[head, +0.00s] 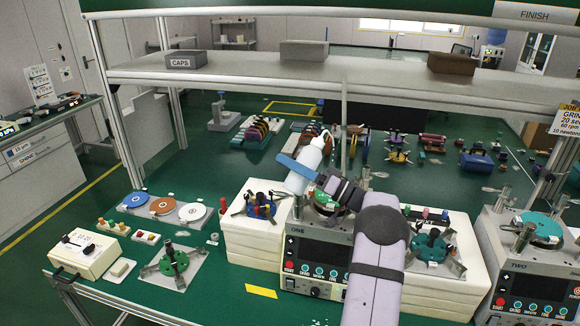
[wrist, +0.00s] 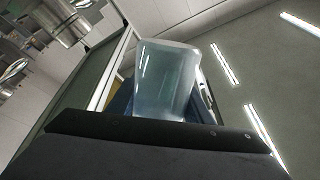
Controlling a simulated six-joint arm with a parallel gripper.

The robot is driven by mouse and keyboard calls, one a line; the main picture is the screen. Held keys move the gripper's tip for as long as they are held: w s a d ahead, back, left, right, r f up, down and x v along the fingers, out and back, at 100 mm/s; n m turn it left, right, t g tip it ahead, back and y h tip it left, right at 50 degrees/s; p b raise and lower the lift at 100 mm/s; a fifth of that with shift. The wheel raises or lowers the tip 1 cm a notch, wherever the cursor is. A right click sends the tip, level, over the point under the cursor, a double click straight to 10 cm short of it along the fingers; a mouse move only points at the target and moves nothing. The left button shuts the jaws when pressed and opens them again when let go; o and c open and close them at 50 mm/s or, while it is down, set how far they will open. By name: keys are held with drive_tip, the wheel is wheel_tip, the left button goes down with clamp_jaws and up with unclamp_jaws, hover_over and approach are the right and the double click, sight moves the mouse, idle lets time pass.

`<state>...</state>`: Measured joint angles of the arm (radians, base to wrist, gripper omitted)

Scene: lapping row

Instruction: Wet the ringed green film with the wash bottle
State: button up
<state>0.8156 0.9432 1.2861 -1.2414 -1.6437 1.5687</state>
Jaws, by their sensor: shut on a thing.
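My gripper (head: 297,170) is shut on the wash bottle (head: 311,153), a pale translucent bottle with its white spout up and a slight tilt. The bottle is held above machine ONE (head: 320,262). In the wrist view the bottle body (wrist: 167,80) stands beyond the dark gripper edge (wrist: 150,128). A green disc (head: 322,208) on top of machine ONE shows below the gripper, partly hidden by my arm. I cannot tell which one is the ringed film.
Pale blocks flank machine ONE: the left one (head: 253,240) bears a fixture with coloured parts, the right one (head: 445,275) a green fixture. Blue, brown and white discs (head: 163,206) lie at left. A shelf (head: 300,75) crosses above the back of the table.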

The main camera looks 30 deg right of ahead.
drive_tip(key=shift+n+g+b, duration=0.45)
drive_tip(key=shift+n+g, duration=0.05)
drive_tip(key=shift+n, duration=0.7)
drive_tip(key=n+g+b, duration=0.1)
drive_tip(key=n, duration=0.2)
drive_tip(key=shift+g, duration=0.4)
drive_tip(key=shift+r, duration=0.1)
drive_tip(key=r+p, duration=0.1)
drive_tip(key=p, duration=0.2)
drive_tip(key=r+p, duration=0.1)
drive_tip(key=p, duration=0.3)
drive_tip(key=shift+d+y, duration=0.2)
drive_tip(key=shift+y, duration=0.1)
drive_tip(key=shift+p, duration=0.5)
